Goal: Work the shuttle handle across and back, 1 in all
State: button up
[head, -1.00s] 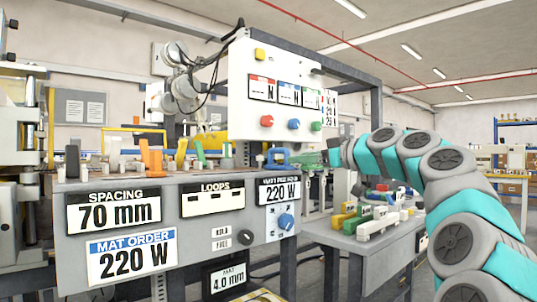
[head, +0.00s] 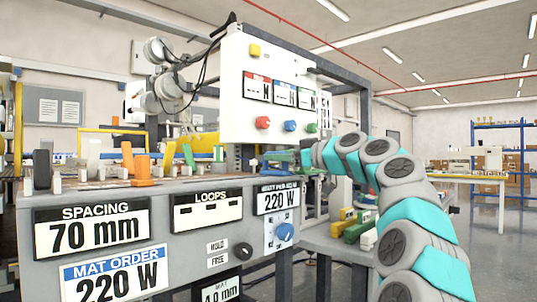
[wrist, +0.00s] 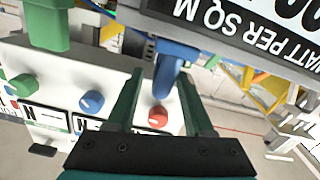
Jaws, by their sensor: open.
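A blue handle (wrist: 172,68), which looks like the shuttle handle, stands by the label panel in the wrist view. Its lower end lies between the two green fingers of my gripper (wrist: 159,82); I cannot tell whether they touch it. The fingers are apart. In the head view my gripper (head: 283,156) is at the right end of the machine bench (head: 190,243), above the 220 W label (head: 278,200). The handle is mostly hidden there behind my gripper.
A white control panel (head: 240,85) with a red knob (head: 262,122) rises behind the bench. Orange and green upright pieces stand along the bench top. A green block (wrist: 47,25) shows at the wrist view's upper left. A side table with coloured blocks (head: 355,225) stands at right.

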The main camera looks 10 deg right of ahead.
jog(key=shift+p+x, duration=0.45)
jog(key=shift+x, duration=1.6)
jog(key=shift+c, duration=0.3)
grip_shut()
